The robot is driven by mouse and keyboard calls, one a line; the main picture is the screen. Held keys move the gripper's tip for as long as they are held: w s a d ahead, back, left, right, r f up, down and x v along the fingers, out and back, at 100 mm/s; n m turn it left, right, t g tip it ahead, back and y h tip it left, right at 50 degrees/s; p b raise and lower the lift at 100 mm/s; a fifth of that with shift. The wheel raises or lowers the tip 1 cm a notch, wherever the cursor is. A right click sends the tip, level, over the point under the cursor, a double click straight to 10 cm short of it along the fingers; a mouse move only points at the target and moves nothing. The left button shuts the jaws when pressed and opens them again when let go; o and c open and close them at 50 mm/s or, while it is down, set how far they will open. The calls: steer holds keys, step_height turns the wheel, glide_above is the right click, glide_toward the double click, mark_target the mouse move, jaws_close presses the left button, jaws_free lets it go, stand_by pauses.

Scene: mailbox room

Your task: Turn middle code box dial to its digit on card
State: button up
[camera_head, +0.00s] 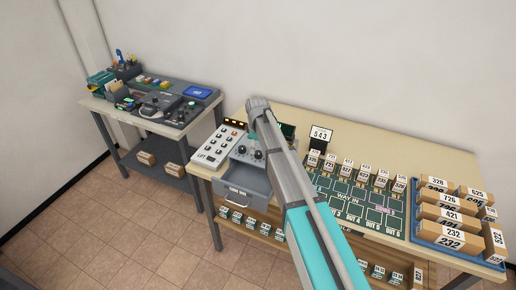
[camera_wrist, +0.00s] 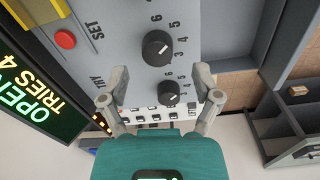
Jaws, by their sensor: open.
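The code box (camera_head: 246,178) is a grey box with black dials on its top panel, left of my arm in the head view. In the wrist view, the middle dial (camera_wrist: 157,48) is a black knob with a white mark, ringed by digits. Another dial (camera_wrist: 168,93) lies below it, toward the white keypad; a third is out of the wrist view. The card (camera_head: 320,134) reads 543 and stands behind the table's sorting board. My gripper (camera_wrist: 160,72) is open and empty, its fingers spread either side of the dials' line, apart from the middle dial. My arm hides it in the head view.
The white keypad (camera_head: 215,147) stands left of the code box. Parcels in a blue tray (camera_head: 448,251) are at right. A second bench (camera_head: 155,110) stands left.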

mark_target(258, 153)
step_height(258, 153, up, 10)
steer(key=p, duration=0.9)
steer(key=shift+s+a+r+n+t, duration=0.2)
steer(key=shift+s+n+t, duration=0.1)
steer(key=shift+n, duration=0.1)
steer(key=shift+f, duration=0.25)
steer(key=f+b, duration=0.9)
steer(key=w+f+b, duration=0.1)
steer(key=f+b, duration=0.3)
steer(key=shift+d+f+b, duration=0.15)
steer(key=shift+d+b, duration=0.05)
steer(key=shift+b, duration=0.15)
steer(key=shift+s, duration=0.1)
steer(key=shift+c, duration=0.2)
jaws_close()
